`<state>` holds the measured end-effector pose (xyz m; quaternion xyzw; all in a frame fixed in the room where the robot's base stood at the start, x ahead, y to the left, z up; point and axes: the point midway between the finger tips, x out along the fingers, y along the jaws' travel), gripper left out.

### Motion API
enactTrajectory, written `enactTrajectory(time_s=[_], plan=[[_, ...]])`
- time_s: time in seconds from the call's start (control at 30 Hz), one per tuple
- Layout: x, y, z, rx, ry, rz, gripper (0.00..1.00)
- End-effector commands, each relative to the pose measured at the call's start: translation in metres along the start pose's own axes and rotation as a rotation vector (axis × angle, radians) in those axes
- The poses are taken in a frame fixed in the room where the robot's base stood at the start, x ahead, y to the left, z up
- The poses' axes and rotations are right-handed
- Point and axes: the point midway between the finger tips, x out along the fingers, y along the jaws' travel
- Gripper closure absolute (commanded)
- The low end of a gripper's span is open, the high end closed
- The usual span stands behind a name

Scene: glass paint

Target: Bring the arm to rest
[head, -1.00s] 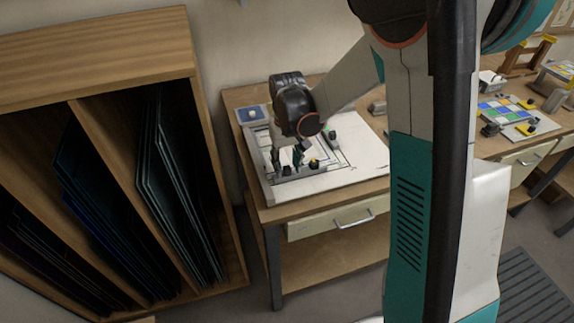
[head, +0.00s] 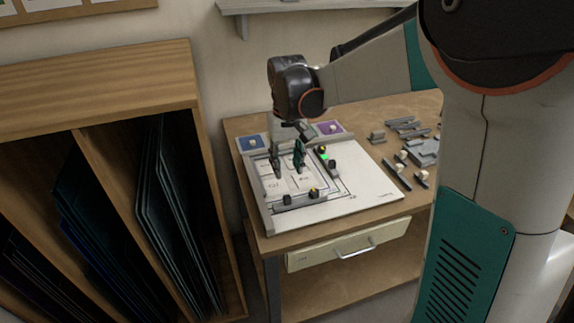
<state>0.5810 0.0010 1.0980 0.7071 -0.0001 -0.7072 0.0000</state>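My arm comes in from the right and reaches over the workbench (head: 232,128). My gripper (head: 287,163) hangs down above the white board (head: 360,205) on that bench. Its two dark fingers are apart, and I see nothing between them. Whether the fingertips touch the board is hard to tell from this angle.
A wooden rack (head: 95,80) with dark glass sheets (head: 165,200) stands at the left. A blue tile (head: 250,143) and a purple tile (head: 331,128) lie behind the board. A wall shelf (head: 300,5) is above.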

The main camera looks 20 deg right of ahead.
Motion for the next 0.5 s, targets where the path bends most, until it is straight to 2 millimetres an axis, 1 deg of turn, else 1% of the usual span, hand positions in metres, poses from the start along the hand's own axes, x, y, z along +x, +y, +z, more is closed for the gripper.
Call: enactTrajectory(time_s=[0.17, 0.27, 0.37, 0.5], plan=[[0.0, 0.0, 0.0, 0.0, 0.0, 0.0, 0.62], [-0.003, 0.0, 0.003, 0.0, 0.009, 0.0, 0.62], [-0.012, 0.0, 0.014, 0.0, 0.036, 0.0, 0.62], [-0.03, 0.0, 0.04, 0.0, 0.106, 0.0, 0.62]])
